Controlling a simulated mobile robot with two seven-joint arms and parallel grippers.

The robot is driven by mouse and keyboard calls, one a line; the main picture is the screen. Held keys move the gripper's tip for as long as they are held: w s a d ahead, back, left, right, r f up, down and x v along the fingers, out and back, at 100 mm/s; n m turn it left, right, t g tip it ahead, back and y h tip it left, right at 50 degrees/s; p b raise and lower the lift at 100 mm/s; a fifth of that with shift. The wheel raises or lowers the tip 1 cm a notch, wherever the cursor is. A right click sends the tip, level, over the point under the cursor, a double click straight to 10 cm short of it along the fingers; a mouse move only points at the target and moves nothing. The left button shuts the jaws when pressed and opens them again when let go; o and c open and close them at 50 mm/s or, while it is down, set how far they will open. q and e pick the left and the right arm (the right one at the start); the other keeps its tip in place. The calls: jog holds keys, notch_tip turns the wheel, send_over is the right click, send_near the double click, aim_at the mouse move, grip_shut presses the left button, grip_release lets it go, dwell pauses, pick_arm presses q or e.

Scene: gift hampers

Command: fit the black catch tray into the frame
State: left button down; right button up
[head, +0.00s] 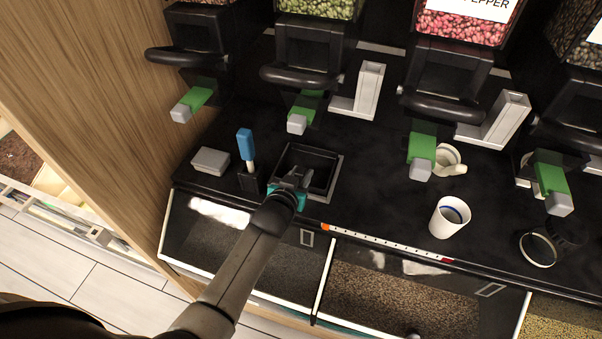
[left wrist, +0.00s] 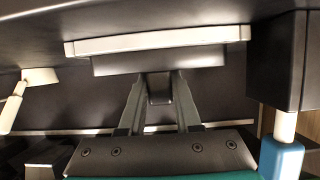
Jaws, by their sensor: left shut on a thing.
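The black catch tray (head: 318,181) is a square, open, empty box on the black counter. The grey frame (head: 334,182) shows as a thin square border around it. My left gripper (head: 293,178) is shut on the tray's near side. In the left wrist view, the fingertips (left wrist: 159,88) pinch a dark tab on the tray's wall (left wrist: 160,63). A pale bar that looks like the frame's edge (left wrist: 160,42) runs along that wall. I cannot tell whether the tray is fully seated. My right gripper is out of view.
A blue-handled brush (head: 246,145) stands in a black holder (head: 251,181) close left of my gripper. A grey box (head: 210,161) lies farther left. Dispensers with green-and-grey levers (head: 422,150) overhang the back. A white cup (head: 449,216) and mug (head: 447,159) stand right.

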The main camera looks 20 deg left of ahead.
pick_arm(q)
jog(key=shift+f, duration=0.2)
jog(key=c, duration=0.5)
grip_release()
jog(key=shift+s+r, duration=0.25)
jog(key=shift+s, duration=0.3)
jog(key=p+v, duration=0.3)
jog(key=v, duration=1.1)
jog(key=shift+r, duration=0.1)
jog(key=shift+a, duration=0.1)
